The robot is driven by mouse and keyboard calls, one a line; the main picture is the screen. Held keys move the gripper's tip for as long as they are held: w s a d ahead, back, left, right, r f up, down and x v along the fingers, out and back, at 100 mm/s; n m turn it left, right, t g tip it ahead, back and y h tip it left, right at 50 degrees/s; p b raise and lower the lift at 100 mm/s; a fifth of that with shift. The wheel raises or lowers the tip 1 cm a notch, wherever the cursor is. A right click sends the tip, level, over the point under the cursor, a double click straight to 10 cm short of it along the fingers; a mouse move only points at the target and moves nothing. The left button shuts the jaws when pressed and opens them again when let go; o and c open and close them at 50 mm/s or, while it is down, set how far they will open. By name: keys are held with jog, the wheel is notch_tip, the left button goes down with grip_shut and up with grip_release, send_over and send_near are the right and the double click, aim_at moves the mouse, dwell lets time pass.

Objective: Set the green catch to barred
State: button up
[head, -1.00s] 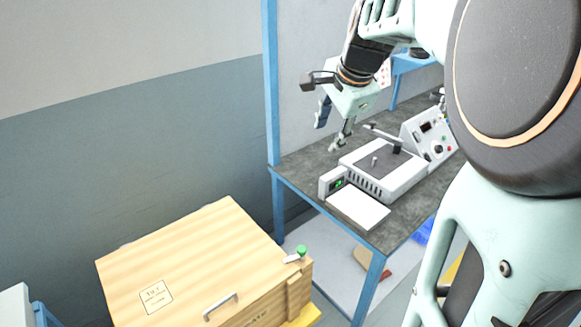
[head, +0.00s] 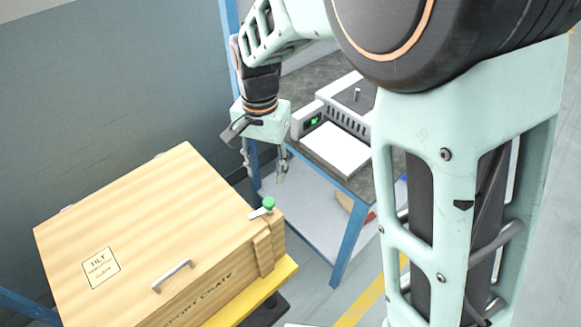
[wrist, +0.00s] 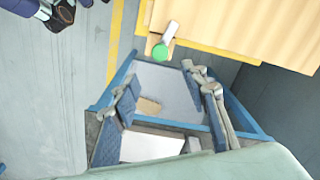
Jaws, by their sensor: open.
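The green catch (head: 268,204) is a green knob on a short pale lever at the right corner of the wooden crate's lid (head: 150,215). In the wrist view the green knob (wrist: 160,52) and its lever show at the crate's edge, beyond the fingertips. My gripper (head: 264,178) is open and empty, pointing down, above and slightly behind the catch in the head view. In the wrist view its two fingers (wrist: 160,78) stand wide apart, with the knob apart from both. Any marking for the catch's positions is too small to tell.
The crate has a metal handle (head: 172,276) and rests on a yellow base (head: 245,298). Behind the gripper is a blue-framed bench (head: 345,232) with a white-topped instrument (head: 335,148).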

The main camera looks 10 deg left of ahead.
aim_at(268, 201)
notch_tip(268, 201, down, 11)
jog(key=shift+s+a, duration=0.1)
dwell(0.4)
grip_shut()
jog(key=n+b, duration=0.1)
jog(key=n, duration=0.2)
dwell(0.4)
grip_release()
